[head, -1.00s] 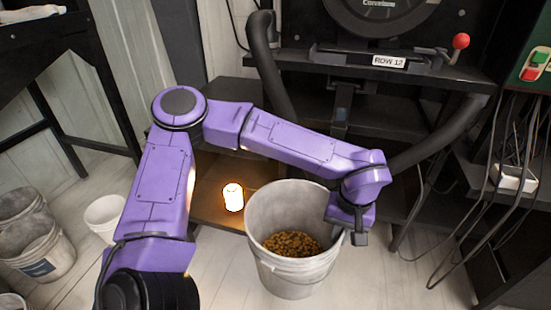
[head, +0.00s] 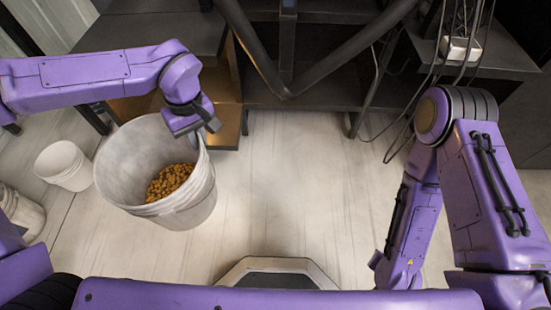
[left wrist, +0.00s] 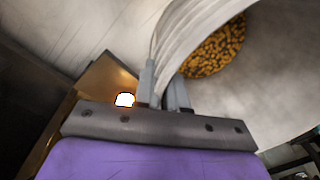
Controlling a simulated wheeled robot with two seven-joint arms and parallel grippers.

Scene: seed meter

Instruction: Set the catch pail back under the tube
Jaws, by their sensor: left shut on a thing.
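The catch pail (head: 186,208) is a large whitish bucket, upright, with brown-gold pellets at its bottom. It is left of centre in the head view. My left gripper (head: 197,125) is shut on its far right rim; the rim also shows between the fingers (left wrist: 163,90) in the left wrist view. I cannot tell whether the pail touches the floor. The black tube (head: 340,55) shows as two branches meeting in a V at top centre, right of the pail and beyond it. My right arm is at the right; its gripper does not show.
A small white bucket (head: 63,168) stands just left of the pail, with another bucket (head: 22,215) nearer at the left edge. A dark stand with a low shelf (head: 228,92) is behind the pail. Centre floor (head: 300,180) is clear.

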